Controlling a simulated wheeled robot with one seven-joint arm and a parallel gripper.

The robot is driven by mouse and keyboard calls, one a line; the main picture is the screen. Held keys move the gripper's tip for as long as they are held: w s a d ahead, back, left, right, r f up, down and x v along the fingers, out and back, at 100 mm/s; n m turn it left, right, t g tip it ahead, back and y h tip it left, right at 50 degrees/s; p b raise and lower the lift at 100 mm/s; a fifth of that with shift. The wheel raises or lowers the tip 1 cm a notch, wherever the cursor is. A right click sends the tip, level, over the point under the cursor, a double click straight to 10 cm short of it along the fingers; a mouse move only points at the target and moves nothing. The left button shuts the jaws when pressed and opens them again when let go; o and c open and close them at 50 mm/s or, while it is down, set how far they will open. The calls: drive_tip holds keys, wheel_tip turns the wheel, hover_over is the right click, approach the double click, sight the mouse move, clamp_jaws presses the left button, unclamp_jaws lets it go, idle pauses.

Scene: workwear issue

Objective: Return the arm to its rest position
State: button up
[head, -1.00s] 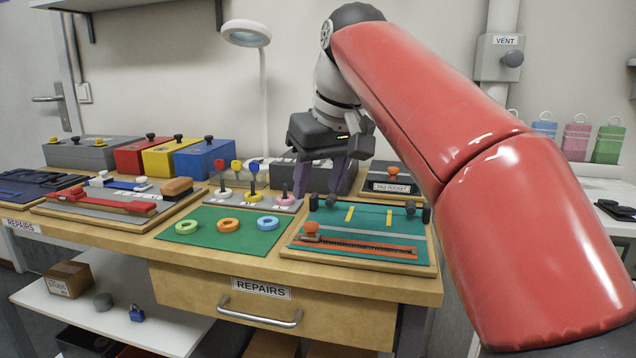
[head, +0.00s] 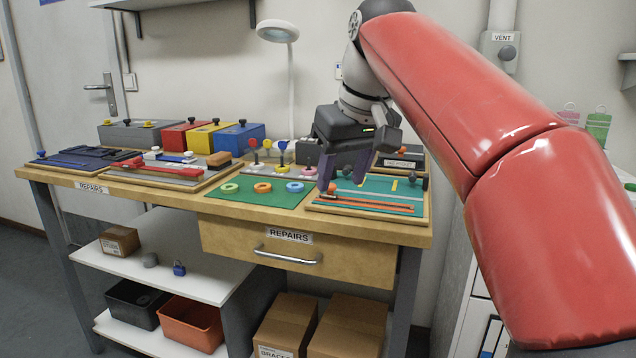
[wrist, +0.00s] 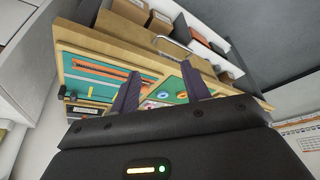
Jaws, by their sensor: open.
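My gripper (head: 346,172) hangs at the end of my red arm, above the right part of the workbench (head: 215,207). Its two dark fingers point down and stand apart with nothing between them. In the wrist view the fingers (wrist: 163,92) also show apart and empty. Below and behind them is the teal zip board (head: 375,195) with its orange strip. The green mat (head: 258,200) with several coloured rings lies to its left. The fingers hide part of the board's left side; I cannot tell how high they are above it.
A drawer (head: 300,252) marked REPAIRS is shut in the front. Floor at the left is clear.

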drive_tip(key=s+d+f+m, duration=0.1)
drive_tip(key=s+d+f, duration=0.3)
drive_tip(key=f, duration=0.5)
drive_tip(key=s+d+f+m+t+h, duration=0.1)
drive_tip(key=s+d+f+m, duration=0.1)
drive_tip(key=s+f, duration=0.7)
drive_tip(key=s+d+f+m+h, duration=0.1)
drive_tip(key=s+d+f+m, duration=0.1)
drive_tip(key=s+d+f, duration=0.3)
wheel_tip(320, 180, down, 4)
drive_tip(key=shift+s+d+f+t, duration=0.1)
drive_tip(key=shift+s+d+t, duration=0.2)
drive_tip(key=shift+s, duration=0.8)
idle(0.6)
